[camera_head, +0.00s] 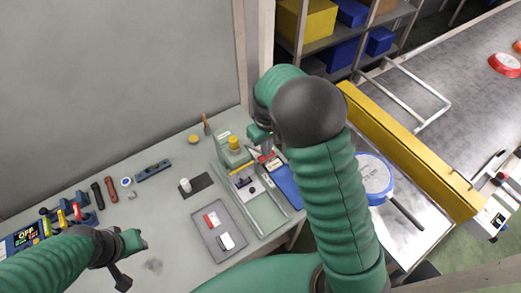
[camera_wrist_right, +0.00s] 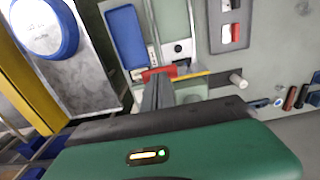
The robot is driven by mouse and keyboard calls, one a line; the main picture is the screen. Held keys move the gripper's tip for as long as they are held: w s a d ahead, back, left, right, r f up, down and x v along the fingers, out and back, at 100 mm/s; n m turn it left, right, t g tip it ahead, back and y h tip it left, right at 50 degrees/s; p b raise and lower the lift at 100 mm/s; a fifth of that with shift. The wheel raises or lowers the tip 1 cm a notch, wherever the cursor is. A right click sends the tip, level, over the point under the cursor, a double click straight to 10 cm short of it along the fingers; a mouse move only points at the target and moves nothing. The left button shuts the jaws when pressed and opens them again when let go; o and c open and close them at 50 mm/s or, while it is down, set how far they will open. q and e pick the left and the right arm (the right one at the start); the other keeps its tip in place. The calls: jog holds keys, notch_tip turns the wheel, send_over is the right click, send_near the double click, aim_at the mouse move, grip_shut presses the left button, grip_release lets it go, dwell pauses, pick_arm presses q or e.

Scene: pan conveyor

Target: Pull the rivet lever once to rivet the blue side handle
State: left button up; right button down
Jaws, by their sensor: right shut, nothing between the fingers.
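A bench press fixture (camera_head: 235,153) with a yellow knob on top stands in the middle of the head view, partly behind my right arm. A red part (camera_wrist_right: 158,73) shows just beyond my right fingertips in the wrist view; I cannot tell whether it is the rivet lever or whether they touch. My right gripper (camera_head: 266,148) is shut and empty beside the fixture; its dark fingers (camera_wrist_right: 157,95) show in the wrist view.
A grey tray (camera_head: 208,250) with red and white pieces lies in front of the fixture. A blue tray (camera_head: 286,188) lies right of it. Tools and a display line the bench's left. A yellow rail (camera_head: 410,150) borders the conveyor at right.

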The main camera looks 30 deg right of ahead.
jog(key=shift+f+b, duration=0.9)
jog(key=shift+f, duration=0.75)
jog(key=shift+s, duration=0.1)
jog(key=shift+s+d+f+b, duration=0.1)
jog(key=shift+s+f+b, duration=0.3)
jog(key=shift+f+b, duration=0.35)
jog(key=shift+s+f+b, duration=0.35)
jog(key=shift+f+b, duration=0.1)
jog(key=shift+f, duration=0.45)
jog(key=shift+s+d+f+b, duration=0.1)
jog(key=shift+s+f+b, duration=0.3)
jog(key=shift+f+b, duration=0.35)
jog(key=shift+f, duration=0.1)
notch_tip(320, 180, up, 18)
jog(key=s+p, duration=0.1)
jog(key=p, duration=1.4)
jog(key=shift+s+p, duration=0.15)
jog(key=shift+p, duration=0.25)
jog(key=shift+f, duration=0.15)
